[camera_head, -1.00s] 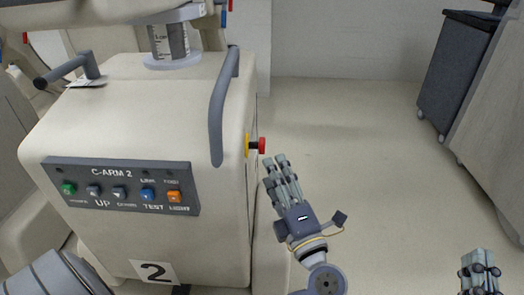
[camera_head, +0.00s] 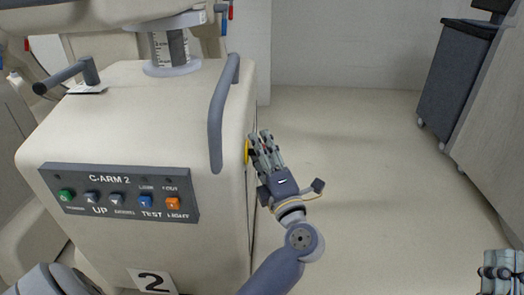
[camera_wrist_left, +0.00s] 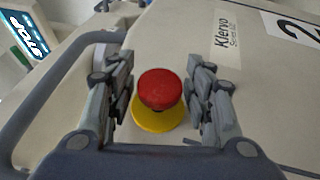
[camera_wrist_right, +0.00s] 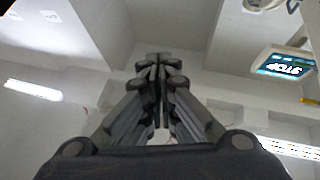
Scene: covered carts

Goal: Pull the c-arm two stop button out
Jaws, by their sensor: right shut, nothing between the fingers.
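The C-arm 2 unit (camera_head: 130,125) is a cream cabinet with a labelled front panel. Its red stop button (camera_wrist_left: 160,88) on a yellow base (camera_wrist_left: 158,118) is on the cabinet's right side. My left gripper (camera_head: 262,140) is open at that side, with one finger on each side of the red button in the left wrist view (camera_wrist_left: 162,85). A gap shows between the fingers and the button. In the head view the fingers hide the red cap and only a yellow edge (camera_head: 247,152) shows. My right gripper (camera_head: 502,262) is shut and empty at the lower right.
A grey handle (camera_head: 216,120) runs down the cabinet's corner close to my left gripper. A dark cart (camera_head: 455,75) and a pale covered unit (camera_head: 495,130) stand at the right. The floor (camera_head: 350,150) between is clear.

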